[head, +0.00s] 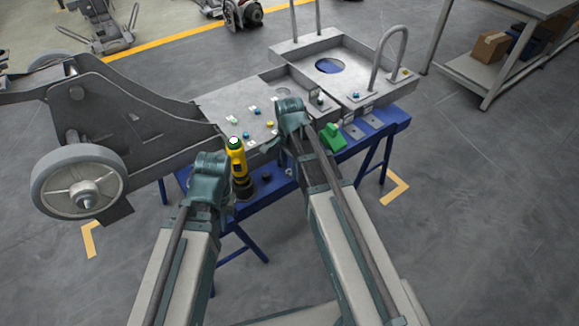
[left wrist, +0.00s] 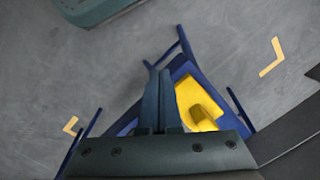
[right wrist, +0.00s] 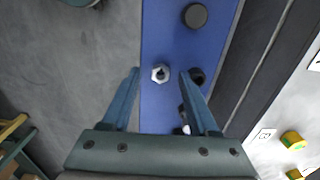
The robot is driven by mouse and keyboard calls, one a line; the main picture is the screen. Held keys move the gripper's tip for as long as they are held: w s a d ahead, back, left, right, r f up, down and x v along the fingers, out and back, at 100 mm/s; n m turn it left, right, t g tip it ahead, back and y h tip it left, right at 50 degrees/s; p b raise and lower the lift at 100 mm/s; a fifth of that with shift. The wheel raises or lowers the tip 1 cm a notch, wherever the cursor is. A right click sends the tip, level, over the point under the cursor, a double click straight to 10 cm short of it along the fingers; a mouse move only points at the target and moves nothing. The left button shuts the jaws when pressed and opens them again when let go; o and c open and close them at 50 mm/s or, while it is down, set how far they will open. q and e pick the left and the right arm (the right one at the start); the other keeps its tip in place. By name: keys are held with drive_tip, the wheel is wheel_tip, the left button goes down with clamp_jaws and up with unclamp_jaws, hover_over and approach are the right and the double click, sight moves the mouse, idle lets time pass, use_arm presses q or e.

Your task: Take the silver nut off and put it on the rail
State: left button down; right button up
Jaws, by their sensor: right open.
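The silver nut (right wrist: 160,73) shows in the right wrist view, over the blue rail (right wrist: 165,112) near its left edge. Its centre looks dark; I cannot tell what it is seated on. My right gripper (right wrist: 160,78) is open, its fingertips on either side of the nut in the picture, with gaps on both sides. I cannot make out the nut in the head view, where my right gripper (head: 290,112) is above the rail (head: 254,200). My left gripper (left wrist: 158,75) has its fingers together and looks empty, beside a yellow tool (left wrist: 198,103).
The yellow tool (head: 237,158) stands on the rail between my arms. Dark round knobs (right wrist: 195,15) are on the rail near the nut. A green object (head: 333,137) is to the right. The grey chassis (head: 230,100) with small coloured parts lies behind.

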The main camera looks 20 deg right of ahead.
wheel_tip(320, 180, up, 13)
drive_tip(key=p, duration=1.3)
drive_tip(key=shift+r, duration=0.2)
drive_tip(key=s+a+r+n+p, duration=0.3)
drive_tip(key=s+a+n, duration=0.2)
drive_tip(key=s+n, duration=0.2)
drive_tip(key=s+a+r+n+h+p, duration=0.1)
drive_tip(key=s+a+r+n+p, duration=0.2)
drive_tip(key=n, duration=0.7)
drive_tip(key=s+a, duration=0.2)
drive_tip(key=s, duration=0.2)
drive_tip(key=shift+s+a+n, duration=0.15)
drive_tip(key=shift+a+n, duration=0.1)
drive_tip(key=shift+n, duration=0.05)
